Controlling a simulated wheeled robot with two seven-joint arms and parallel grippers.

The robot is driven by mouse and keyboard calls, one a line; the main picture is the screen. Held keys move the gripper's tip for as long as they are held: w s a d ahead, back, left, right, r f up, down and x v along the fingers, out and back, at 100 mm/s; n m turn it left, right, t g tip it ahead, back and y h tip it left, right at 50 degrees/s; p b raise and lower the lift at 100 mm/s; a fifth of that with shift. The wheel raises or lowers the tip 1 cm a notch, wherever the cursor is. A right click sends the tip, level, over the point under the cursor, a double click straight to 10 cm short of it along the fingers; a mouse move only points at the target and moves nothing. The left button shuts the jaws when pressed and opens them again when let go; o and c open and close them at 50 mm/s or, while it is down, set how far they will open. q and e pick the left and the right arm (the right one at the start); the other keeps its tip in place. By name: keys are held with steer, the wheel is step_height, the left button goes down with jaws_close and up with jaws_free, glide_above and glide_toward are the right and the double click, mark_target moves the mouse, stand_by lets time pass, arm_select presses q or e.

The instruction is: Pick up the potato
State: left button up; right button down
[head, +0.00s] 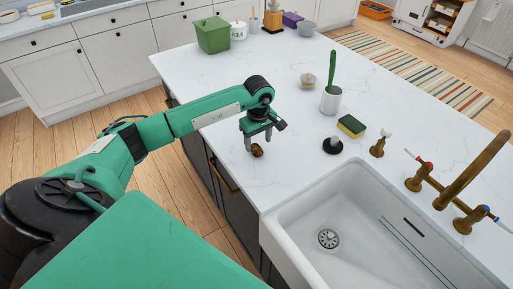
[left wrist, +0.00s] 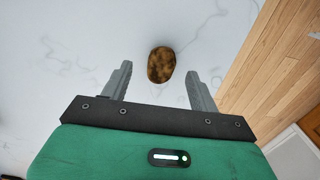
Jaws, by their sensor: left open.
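The potato (head: 257,150) is small, brown and mottled. It lies on the white marble counter (head: 215,100) near the counter's front edge, to the left of the sink. My left gripper (head: 260,147) points down at it, with its fingers just beside and above it in the head view. In the left wrist view the potato (left wrist: 161,65) lies in the space ahead of and between the two open fingers of the left gripper (left wrist: 160,82). Neither finger appears to touch it. My right gripper is in neither view.
A white sink (head: 335,225) with a brass tap (head: 470,180) lies to the right. A black stopper (head: 332,146), a sponge (head: 351,126) and a brush holder (head: 331,100) stand behind it. A green box (head: 212,36) is at the far end. The counter around the potato is clear.

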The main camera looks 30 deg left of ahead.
mark_target(258, 149)
arm_select(q)
steer(key=f+p, duration=0.1)
steer(key=f, duration=0.2)
steer(key=shift+s+p, duration=0.2)
steer(key=shift+p, duration=0.1)
steer(key=shift+f, duration=0.45)
steer(key=shift+c, duration=0.2)
steer(key=c, duration=1)
